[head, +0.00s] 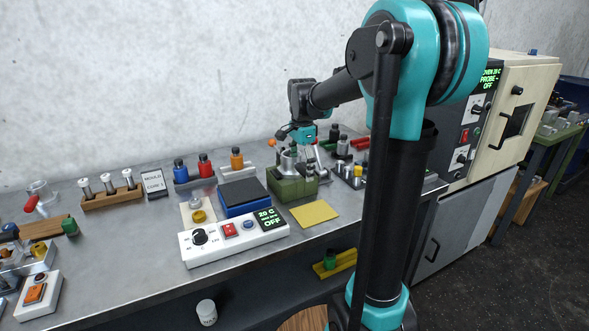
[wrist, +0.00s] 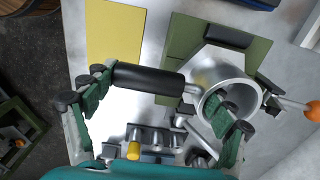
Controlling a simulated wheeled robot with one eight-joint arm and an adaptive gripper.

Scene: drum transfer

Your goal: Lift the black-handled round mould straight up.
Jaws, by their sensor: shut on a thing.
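The round mould is a silver open cup (wrist: 228,72) with a black handle (wrist: 148,80) in the wrist view. In the head view the silver mould (head: 288,162) shows at the green block (head: 292,188), below my gripper (head: 304,146). In the wrist view my gripper (wrist: 165,98) has one green finger at the handle's left end and the other across the cup's near rim. It is shut on the mould. Green surfaces of the block (wrist: 188,42) show beside the cup. I cannot tell whether the mould's underside touches the block.
A blue box with a dark top (head: 243,197) and a white control unit (head: 235,238) stand to the left. An orange knob (wrist: 296,104) is close to the cup's right. Small metal parts (wrist: 155,138) stand below the handle.

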